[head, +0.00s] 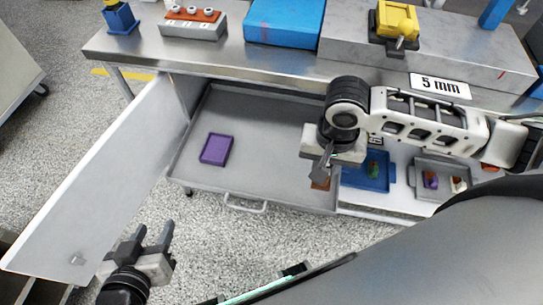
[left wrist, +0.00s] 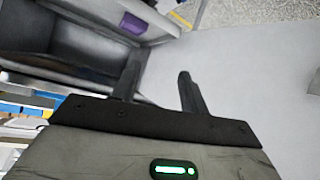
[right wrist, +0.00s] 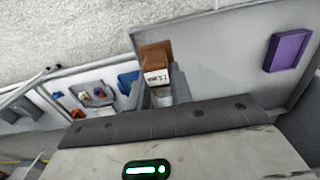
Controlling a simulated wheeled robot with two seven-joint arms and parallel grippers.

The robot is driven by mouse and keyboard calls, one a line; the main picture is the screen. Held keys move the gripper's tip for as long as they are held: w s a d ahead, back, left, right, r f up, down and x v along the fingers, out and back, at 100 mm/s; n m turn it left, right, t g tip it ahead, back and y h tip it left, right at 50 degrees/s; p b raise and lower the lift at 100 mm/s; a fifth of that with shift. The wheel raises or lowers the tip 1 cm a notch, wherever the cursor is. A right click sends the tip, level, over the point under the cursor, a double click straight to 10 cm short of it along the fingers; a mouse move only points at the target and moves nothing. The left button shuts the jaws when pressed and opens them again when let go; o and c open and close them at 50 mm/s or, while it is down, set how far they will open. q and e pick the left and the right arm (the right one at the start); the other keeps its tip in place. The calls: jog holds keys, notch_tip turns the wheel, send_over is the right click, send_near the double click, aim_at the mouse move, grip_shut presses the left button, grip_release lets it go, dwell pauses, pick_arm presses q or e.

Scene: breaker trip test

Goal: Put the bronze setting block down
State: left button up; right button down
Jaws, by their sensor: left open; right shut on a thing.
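The bronze setting block (right wrist: 155,58) is between the fingers of my right gripper (right wrist: 161,95) in the right wrist view, with a white label on its near face. In the head view only a small brown part of the block (head: 321,183) shows below my right gripper (head: 324,167). It is over the right part of the open grey drawer (head: 270,130); whether it touches the drawer floor I cannot tell. My left gripper (head: 153,242) is open and empty, low at the left, beside the open cabinet door.
The white door (head: 95,180) stands open at left. Right of the drawer are a blue tray (head: 352,181) and a grey tray (head: 424,188) holding small things. The steel bench (head: 240,60) is behind.

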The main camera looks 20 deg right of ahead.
jog(key=w+a+f+b, duration=0.1)
jog(key=w+a+f, duration=0.1)
jog(key=w+f, duration=0.1)
jog(key=w+a+f+b, duration=0.1)
jog(key=w+a+f, duration=0.1)
jog(key=w+f, duration=0.1)
jog(key=w+a+f+b, duration=0.1)
jog(key=w+a+f, duration=0.1)
jog(key=w+f, duration=0.1)
jog(key=shift+w, duration=0.5)
notch_tip(320, 180, down, 3)
jog(key=shift+b, duration=0.6)
pick_arm(q)
jog(key=shift+d+f+t, duration=0.1)
jog(key=shift+f+t, duration=0.2)
jog(key=shift+f, duration=0.55)
pick_arm(e)
jog(key=shift+f, duration=0.1)
jog(key=c, duration=1.3)
grip_release()
jog(key=shift+o, duration=0.2)
